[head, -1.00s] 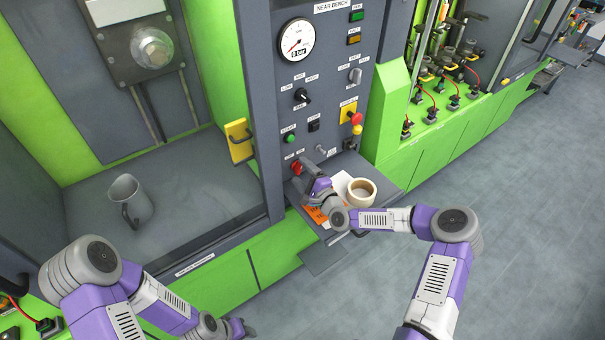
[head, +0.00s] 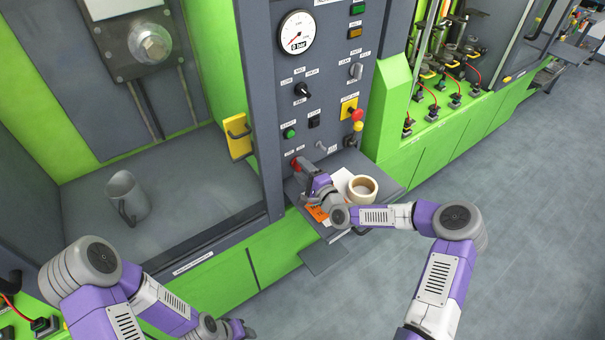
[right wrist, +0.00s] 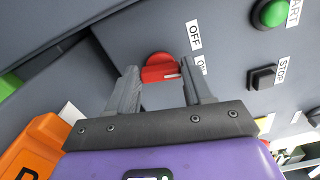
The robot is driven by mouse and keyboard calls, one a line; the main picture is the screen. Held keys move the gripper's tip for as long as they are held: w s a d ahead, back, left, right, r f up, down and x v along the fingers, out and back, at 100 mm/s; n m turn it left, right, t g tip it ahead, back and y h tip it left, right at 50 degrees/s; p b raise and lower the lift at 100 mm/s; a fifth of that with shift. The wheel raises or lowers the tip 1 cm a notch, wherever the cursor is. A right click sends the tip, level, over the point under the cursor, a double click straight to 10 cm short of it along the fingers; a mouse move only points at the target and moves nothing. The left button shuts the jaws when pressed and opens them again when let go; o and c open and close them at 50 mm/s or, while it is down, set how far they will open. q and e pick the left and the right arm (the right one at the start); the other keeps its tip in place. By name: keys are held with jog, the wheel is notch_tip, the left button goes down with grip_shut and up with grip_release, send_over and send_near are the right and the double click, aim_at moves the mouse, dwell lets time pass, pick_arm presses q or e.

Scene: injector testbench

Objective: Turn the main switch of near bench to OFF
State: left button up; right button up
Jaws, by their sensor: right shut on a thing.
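The main switch is a red rotary knob (right wrist: 158,66) on the grey panel of the near bench. It also shows partly in the head view (head: 295,163), low on the panel. My right gripper (right wrist: 160,74) is shut on the knob, with one finger at each side. A white mark on the knob points right in the wrist view, towards a partly hidden label (right wrist: 201,68). The OFF label (right wrist: 194,35) is above that label. My left gripper (head: 238,328) is low in the head view, away from the panel, and its jaws are too unclear to read.
A green START button (right wrist: 271,13) and a black STOP button (right wrist: 262,77) are near the switch. A small shelf (head: 388,183) below the panel holds a tape roll (head: 362,187) and an orange item (head: 317,213).

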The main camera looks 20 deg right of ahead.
jog(key=n+b, duration=0.3)
jog(key=shift+f, duration=0.25)
jog(key=shift+n+b, duration=1.4)
jog(key=shift+n, duration=0.2)
jog(key=shift+r, duration=0.1)
jog(key=o, duration=1)
jog(key=shift+o, duration=0.2)
jog(key=v, duration=0.7)
jog(key=shift+s+d+p, duration=0.1)
jog(key=shift+s+p, duration=0.2)
jog(key=shift+p, duration=0.1)
